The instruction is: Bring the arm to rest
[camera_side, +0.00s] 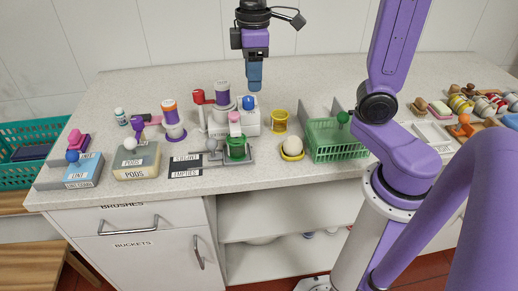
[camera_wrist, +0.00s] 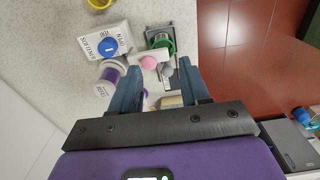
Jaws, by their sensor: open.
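My gripper (camera_side: 254,84) hangs over the counter in the side view, pointing down, with free air between its fingertips and the things below. In the wrist view my gripper (camera_wrist: 160,72) shows its two blue fingers spread apart with nothing held between them. A pink ball knob (camera_wrist: 148,63) and a green cup (camera_wrist: 160,39) show below and beyond the fingertips. My arm stands at the right in the side view.
The stone counter (camera_side: 320,92) holds a white box with a blue knob (camera_side: 249,103), a purple-and-white container (camera_side: 222,93), a yellow cup (camera_side: 279,121), an egg-like ball (camera_side: 292,145), a green basket (camera_side: 338,152) and labelled boxes (camera_side: 136,161). The back strip of the counter is mostly clear.

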